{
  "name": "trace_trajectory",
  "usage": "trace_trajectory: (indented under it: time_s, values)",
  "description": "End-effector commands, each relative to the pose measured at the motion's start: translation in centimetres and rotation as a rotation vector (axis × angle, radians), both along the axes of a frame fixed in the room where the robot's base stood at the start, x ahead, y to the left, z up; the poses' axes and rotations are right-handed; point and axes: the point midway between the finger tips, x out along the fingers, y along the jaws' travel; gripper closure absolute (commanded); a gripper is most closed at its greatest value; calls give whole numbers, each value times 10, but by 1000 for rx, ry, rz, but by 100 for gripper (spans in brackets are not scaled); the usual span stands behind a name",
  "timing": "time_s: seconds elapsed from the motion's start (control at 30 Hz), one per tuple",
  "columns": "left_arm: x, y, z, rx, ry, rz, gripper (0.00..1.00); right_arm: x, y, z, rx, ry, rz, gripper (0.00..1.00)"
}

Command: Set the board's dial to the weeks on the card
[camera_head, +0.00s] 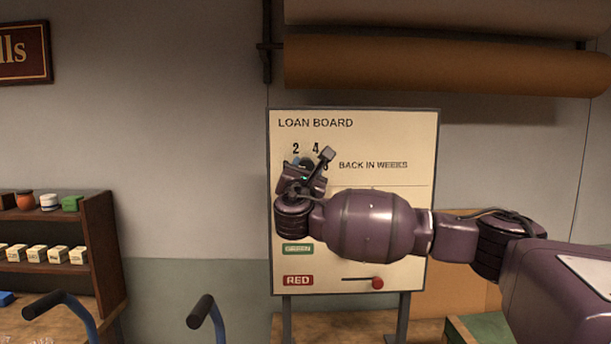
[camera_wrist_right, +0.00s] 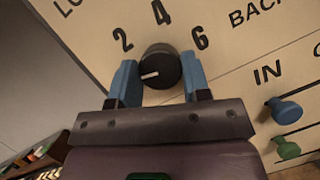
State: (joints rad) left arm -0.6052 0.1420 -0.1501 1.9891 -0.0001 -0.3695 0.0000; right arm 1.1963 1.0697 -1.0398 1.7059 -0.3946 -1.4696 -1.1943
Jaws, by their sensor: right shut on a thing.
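The loan board (camera_head: 410,130) stands upright against the wall, with its printed numbers 2, 4 and 6 around a black round dial (camera_wrist_right: 166,62). My right gripper (camera_wrist_right: 160,82) is shut on the dial, a blue finger on each side of it. The dial's white mark points left and slightly down in the right wrist view, below the 2 and at no number. In the head view my right gripper (camera_head: 306,168) and arm hide most of the dial and the board's middle. I see no card with weeks. My left gripper is out of view.
A red slider knob (camera_head: 377,282) sits low on the board; blue (camera_wrist_right: 286,110) and green (camera_wrist_right: 287,148) knobs show in the wrist view. A shelf (camera_head: 104,230) with small goods stands left. Two dark-gripped blue handles (camera_head: 80,318) rise in front. A paper roll (camera_head: 440,65) hangs above.

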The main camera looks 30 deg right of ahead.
Motion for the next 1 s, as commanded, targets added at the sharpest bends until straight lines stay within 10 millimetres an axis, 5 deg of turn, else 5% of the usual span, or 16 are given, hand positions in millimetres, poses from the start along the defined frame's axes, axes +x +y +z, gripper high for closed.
trace_trajectory:
  time_s: [0.33, 1.0]
  values:
    - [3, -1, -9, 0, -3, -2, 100, 1, 2, -3, 299, -139, -1, 80]
    - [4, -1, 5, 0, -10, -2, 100, 1, 3, 2, 873, -415, -3, 80]
